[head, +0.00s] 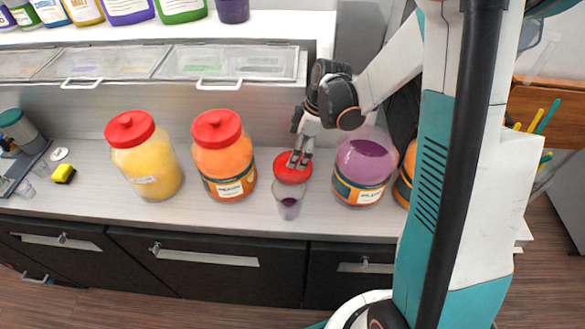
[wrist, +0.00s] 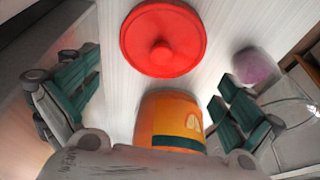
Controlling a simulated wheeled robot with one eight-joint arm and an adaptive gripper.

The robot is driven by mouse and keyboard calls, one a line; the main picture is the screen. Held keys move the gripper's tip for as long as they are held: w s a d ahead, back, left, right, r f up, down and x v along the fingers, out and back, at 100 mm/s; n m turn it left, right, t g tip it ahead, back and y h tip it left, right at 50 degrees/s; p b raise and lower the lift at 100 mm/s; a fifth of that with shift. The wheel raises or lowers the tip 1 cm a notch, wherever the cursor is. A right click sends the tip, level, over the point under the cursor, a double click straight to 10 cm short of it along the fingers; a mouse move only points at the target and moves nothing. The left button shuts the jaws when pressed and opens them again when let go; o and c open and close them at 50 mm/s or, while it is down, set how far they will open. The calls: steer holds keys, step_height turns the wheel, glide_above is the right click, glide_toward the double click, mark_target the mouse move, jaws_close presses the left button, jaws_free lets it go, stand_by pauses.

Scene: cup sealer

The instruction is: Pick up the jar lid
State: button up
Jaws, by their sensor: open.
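The red round jar lid (head: 291,174) lies on the counter between an orange jar and an open purple jar (head: 362,165). In the wrist view the lid (wrist: 150,45) lies flat, with its round knob up. My gripper (head: 298,160) is over the lid, pointing down, with its fingertips close to it in the head view. In the wrist view its green-padded fingers (wrist: 155,88) are spread wide, with nothing held between them. The lid is ahead of the fingers there. I cannot tell whether a fingertip touches it.
The orange jar (head: 222,160) and a yellow jar (head: 147,165) with red lids stand left. Another orange jar (head: 407,178) is partly hidden by my arm. A sponge (head: 64,173) lies far left.

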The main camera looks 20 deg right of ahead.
steer(key=x, duration=0.3)
steer(key=b+x, duration=0.1)
steer(key=x, duration=0.1)
steer(key=shift+s+d+f, duration=0.1)
steer(key=shift+s+d, duration=0.05)
steer(key=shift+d, duration=0.15)
steer(key=shift+c, duration=0.2)
steer(key=shift+s, duration=0.1)
steer(key=c, duration=1.4)
